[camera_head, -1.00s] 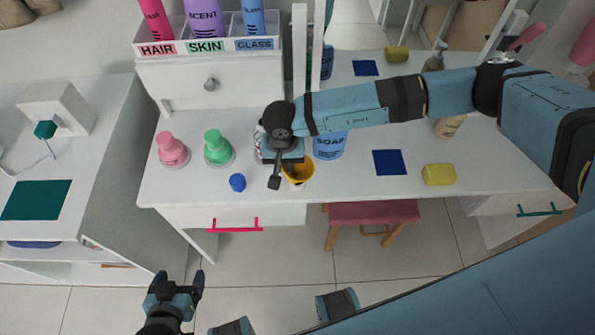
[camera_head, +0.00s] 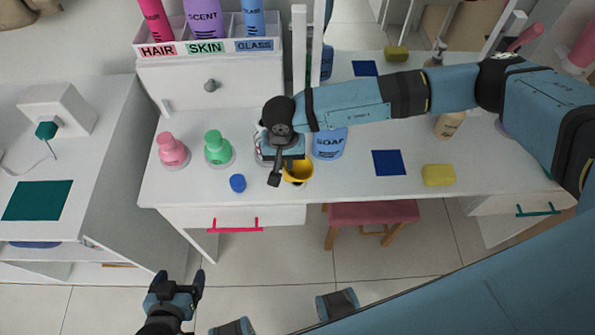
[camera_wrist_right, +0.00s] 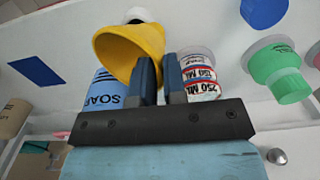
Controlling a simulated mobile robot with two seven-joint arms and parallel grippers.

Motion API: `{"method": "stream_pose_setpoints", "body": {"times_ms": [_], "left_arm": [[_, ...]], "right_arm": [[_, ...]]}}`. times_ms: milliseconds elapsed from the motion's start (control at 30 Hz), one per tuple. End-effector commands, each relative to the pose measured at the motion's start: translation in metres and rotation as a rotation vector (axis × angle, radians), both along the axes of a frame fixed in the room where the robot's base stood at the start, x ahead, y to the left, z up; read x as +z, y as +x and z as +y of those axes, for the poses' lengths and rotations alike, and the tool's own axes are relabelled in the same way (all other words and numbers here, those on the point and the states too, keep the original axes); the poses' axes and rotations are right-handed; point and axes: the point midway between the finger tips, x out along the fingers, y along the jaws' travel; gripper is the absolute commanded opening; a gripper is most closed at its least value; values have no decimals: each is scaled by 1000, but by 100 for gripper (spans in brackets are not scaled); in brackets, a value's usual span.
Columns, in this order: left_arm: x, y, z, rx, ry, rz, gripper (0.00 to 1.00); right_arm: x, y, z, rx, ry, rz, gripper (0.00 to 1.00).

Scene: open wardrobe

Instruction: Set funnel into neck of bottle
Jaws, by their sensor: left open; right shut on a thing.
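My right gripper (camera_head: 286,170) is shut on the funnel's side. In the right wrist view, the funnel (camera_wrist_right: 128,48) is at the fingertips (camera_wrist_right: 160,70). A white rounded thing (camera_wrist_right: 138,15) shows behind the funnel. I cannot tell whether it is the bottle, or whether the spout is inside a neck. A blue SOAP bottle (camera_head: 329,143) stands just behind the funnel. My left gripper (camera_head: 178,279) is open and empty, low over the floor.
Pink (camera_head: 172,149) and green (camera_head: 217,147) bottles stand left on the desk. A blue cap (camera_head: 237,183) lies near its front edge. A blue mat (camera_head: 389,162) and yellow sponge (camera_head: 438,175) are at the right.

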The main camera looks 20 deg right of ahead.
Motion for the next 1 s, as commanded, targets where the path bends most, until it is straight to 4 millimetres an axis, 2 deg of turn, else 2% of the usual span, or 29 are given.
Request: {"method": "stream_pose_setpoints", "body": {"times_ms": [600,1000], "left_arm": [[16,0,0,0,-1,-2,84],[16,0,0,0,-1,-2,84]], "right_arm": [[38,1,-1,-1,-1,-1,0],[38,0,-1,-1,-1,-1,0]]}}
